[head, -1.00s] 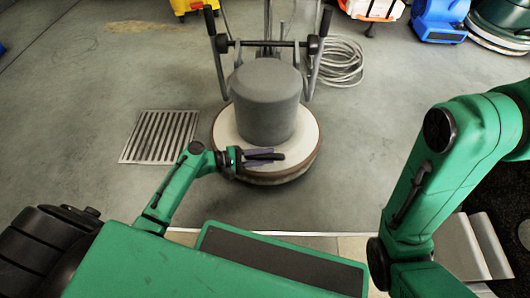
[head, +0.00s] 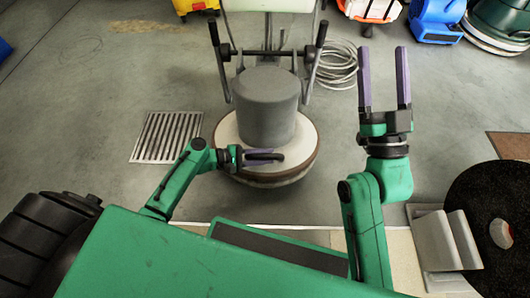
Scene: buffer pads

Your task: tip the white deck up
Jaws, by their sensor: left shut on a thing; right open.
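The white deck (head: 228,137) is the round, brown-edged base of a floor machine, with a grey motor housing (head: 266,105) on top. It looks level on the floor. My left gripper (head: 264,158) is at the deck's front edge, its purple fingers shut on a dark handle (head: 268,158) there. The fingers partly hide the handle. My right gripper (head: 385,80) is open and empty, its fingers pointing away from me, to the right of the machine and apart from it.
The machine's black-gripped handlebars (head: 266,53) rise behind the housing. A coiled cable (head: 336,64) lies behind right. A floor grate (head: 166,137) is to the left. A black round pad (head: 495,215) and a pale grey stand (head: 445,240) are at lower right. Floor right of the deck is clear.

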